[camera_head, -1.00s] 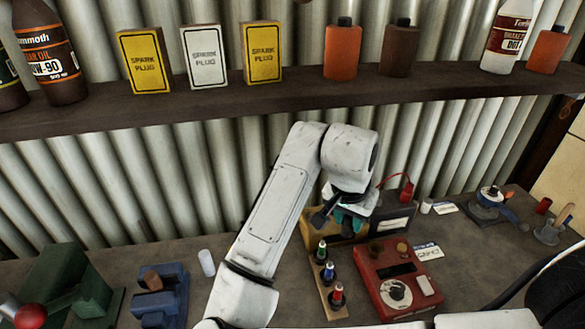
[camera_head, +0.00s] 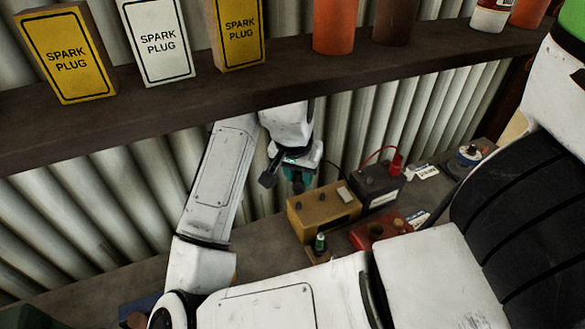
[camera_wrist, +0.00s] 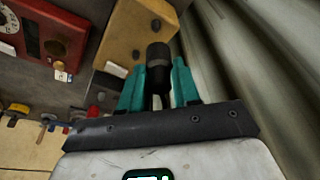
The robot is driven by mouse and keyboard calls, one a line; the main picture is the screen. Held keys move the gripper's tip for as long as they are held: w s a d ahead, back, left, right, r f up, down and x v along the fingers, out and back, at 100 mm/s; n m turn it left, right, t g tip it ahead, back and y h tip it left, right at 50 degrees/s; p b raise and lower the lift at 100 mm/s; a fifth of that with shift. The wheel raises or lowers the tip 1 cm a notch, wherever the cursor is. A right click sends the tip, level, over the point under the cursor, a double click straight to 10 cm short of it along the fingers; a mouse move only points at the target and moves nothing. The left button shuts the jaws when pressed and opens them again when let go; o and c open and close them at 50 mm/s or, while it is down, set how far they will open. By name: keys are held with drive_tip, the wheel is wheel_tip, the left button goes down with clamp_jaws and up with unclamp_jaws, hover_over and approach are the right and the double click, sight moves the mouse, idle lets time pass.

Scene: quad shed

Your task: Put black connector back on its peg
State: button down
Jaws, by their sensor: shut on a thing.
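The black connector (camera_wrist: 158,68) is a dark, ribbed cylinder between the teal fingers in the wrist view. My gripper (camera_head: 298,182) is shut on it, held in the air to the left of and above the tan box in the head view; the fingers also show in the wrist view (camera_wrist: 158,85). A wooden strip (camera_head: 318,258) bears a green-tipped connector (camera_head: 320,243) in front of the tan box. The rest of the strip is hidden behind my arm, and I cannot make out an empty peg.
The tan box (camera_head: 322,215) has dark knobs on top; a black battery (camera_head: 378,187) with a red lead stands behind it. A red meter (camera_head: 375,233) is partly hidden by my arm. A shelf (camera_head: 150,130) with boxes overhangs the bench, close to my arm.

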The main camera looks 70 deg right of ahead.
sight(298, 203)
drive_tip(key=shift+f+b, duration=1.7)
drive_tip(key=shift+f, duration=0.25)
drive_tip(key=shift+a+f+b, duration=0.1)
drive_tip(key=shift+f+b, duration=0.8)
drive_tip(key=shift+f, duration=0.3)
idle(1.0)
idle(0.4)
drive_tip(key=shift+c, duration=1.6)
unclamp_jaws()
drive_tip(key=shift+s+r+p, duration=0.1)
drive_tip(key=shift+r+p, duration=3)
drive_tip(key=shift+r, duration=0.45)
drive_tip(key=shift+f, duration=0.1)
